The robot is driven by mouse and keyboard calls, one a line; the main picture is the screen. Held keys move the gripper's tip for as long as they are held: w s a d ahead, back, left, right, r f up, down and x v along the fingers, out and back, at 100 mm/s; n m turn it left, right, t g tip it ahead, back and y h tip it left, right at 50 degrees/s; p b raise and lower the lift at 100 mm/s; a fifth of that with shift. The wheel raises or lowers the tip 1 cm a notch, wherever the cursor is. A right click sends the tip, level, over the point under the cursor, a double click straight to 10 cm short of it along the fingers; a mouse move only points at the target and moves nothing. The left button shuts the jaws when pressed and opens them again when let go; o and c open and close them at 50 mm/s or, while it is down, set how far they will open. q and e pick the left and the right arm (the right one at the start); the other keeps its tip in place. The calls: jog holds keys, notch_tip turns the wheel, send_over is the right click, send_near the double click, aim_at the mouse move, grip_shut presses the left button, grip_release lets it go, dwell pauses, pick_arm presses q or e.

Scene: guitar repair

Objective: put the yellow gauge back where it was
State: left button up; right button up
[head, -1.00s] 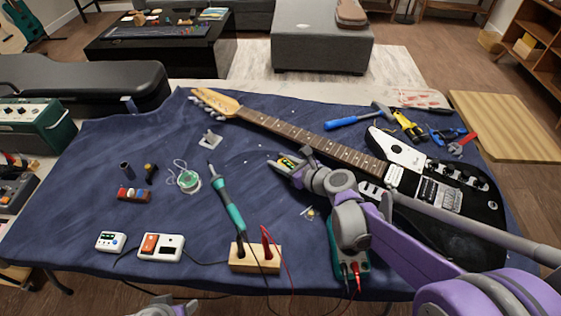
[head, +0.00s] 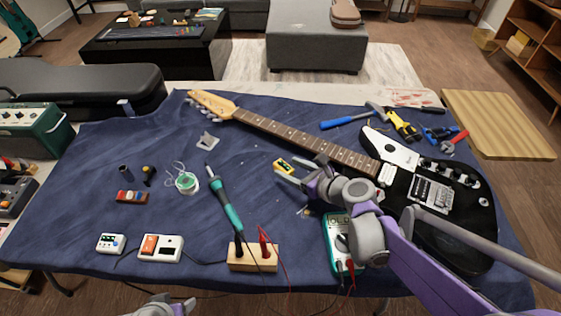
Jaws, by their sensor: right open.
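The yellow gauge (head: 284,165), a small yellow piece with a dark face, lies on the blue cloth in the middle of the table, left of the guitar neck. My right gripper (head: 293,171) is open just to the right of the gauge, its fingertips close to it. I cannot tell whether they touch it. Part of my left arm's end (head: 165,307) shows at the bottom edge; its jaws cannot be made out.
The black guitar (head: 440,205) lies on the right with its neck running to the upper left. A soldering iron (head: 225,203), a solder spool (head: 187,183), a wooden block (head: 252,259) and a teal multimeter (head: 338,246) lie around.

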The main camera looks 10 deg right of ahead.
jog(key=p+v, duration=0.1)
jog(key=v, duration=0.4)
jog(key=shift+s+d+r, duration=0.15)
jog(key=shift+s, duration=0.1)
